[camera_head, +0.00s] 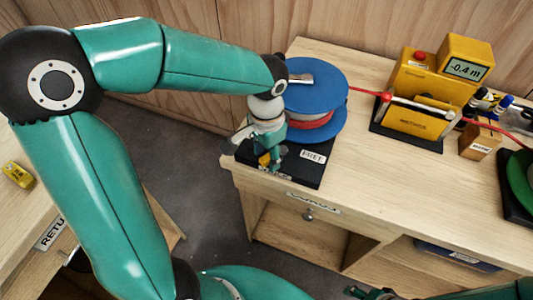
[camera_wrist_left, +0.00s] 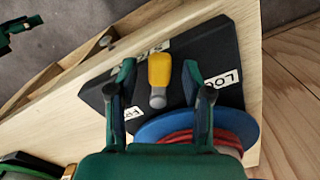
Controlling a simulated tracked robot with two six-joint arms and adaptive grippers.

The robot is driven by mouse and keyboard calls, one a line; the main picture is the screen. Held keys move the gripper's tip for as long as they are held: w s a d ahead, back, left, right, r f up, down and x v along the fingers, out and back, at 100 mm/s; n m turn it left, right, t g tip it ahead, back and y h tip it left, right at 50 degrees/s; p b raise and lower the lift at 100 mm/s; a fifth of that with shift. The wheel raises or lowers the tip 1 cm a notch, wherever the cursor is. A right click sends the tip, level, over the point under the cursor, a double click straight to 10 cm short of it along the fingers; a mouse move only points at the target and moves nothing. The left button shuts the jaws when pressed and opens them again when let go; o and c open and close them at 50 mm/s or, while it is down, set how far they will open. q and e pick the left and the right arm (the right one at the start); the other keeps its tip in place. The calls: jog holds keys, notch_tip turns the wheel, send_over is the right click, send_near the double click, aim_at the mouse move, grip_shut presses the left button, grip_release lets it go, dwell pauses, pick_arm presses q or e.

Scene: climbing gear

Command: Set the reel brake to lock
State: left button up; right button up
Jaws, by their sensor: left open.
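The blue reel (camera_head: 318,82) with red line stands on a black base (camera_head: 302,170) at the left end of the bench. In the left wrist view, the brake lever (camera_wrist_left: 159,72) has a yellow grip and grey end, and lies between my left gripper's fingers (camera_wrist_left: 160,95). The fingers are open, apart on either side of it. The LOCK label (camera_wrist_left: 222,80) is right of the lever, partly covered by a finger; the FREE label (camera_wrist_left: 133,112) is lower left. In the head view my left gripper (camera_head: 266,155) is over the base and hides most of the lever. My right gripper (camera_head: 370,293) shows only partly at the bottom edge.
A red line runs right from the reel to a yellow meter (camera_head: 415,115) with a display reading -0.4 m. A green reel (camera_head: 522,180) is at the right edge. The bench front between is clear.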

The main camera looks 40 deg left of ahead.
pick_arm(q)
jog(key=shift+f, duration=0.2)
jog(key=shift+c, duration=0.2)
grip_shut()
jog(key=shift+w+a+m+p, duration=0.15)
jog(key=shift+a+m, duration=0.2)
jog(key=shift+m, duration=0.4)
jog(key=shift+w+a+m+p, duration=0.15)
jog(key=shift+a+m, duration=0.15)
jog(key=shift+m, duration=0.45)
jog(key=shift+o, duration=0.2)
grip_release()
jog(key=shift+r, duration=0.2)
